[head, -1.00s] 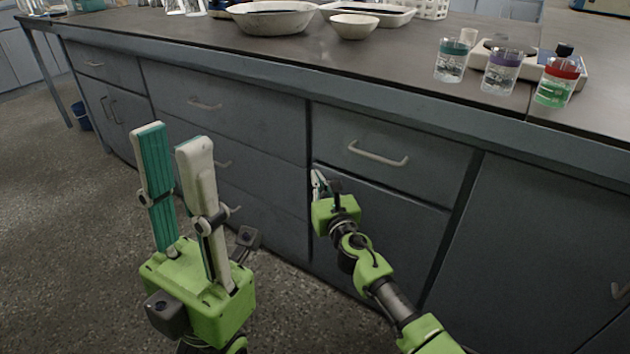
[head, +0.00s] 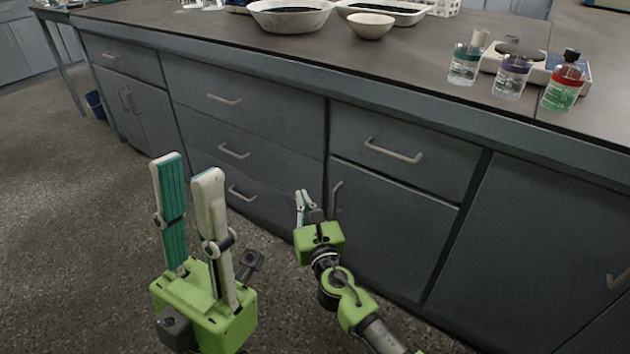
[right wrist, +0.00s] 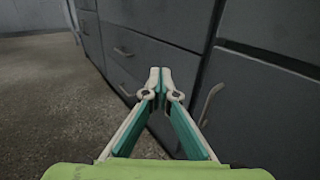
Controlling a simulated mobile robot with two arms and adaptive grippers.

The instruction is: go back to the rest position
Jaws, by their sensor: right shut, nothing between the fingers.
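My left gripper (head: 187,183) stands at the lower left of the head view, over the floor and in front of the drawers. Its two teal-lined fingers point up with a gap between them, and nothing is in the gap. My right gripper (head: 302,196) is smaller in the head view, right of the left gripper and in front of the cabinet fronts. In the right wrist view its fingertips (right wrist: 160,74) meet, with nothing between them.
The lab bench (head: 300,62) holds a large bowl (head: 290,22), a small bowl (head: 371,28) and jars with teal (head: 465,65), purple (head: 511,78) and red (head: 563,88) bands. Cabinet handles (head: 393,152) stick out near my right gripper. The floor (head: 70,230) at left is clear.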

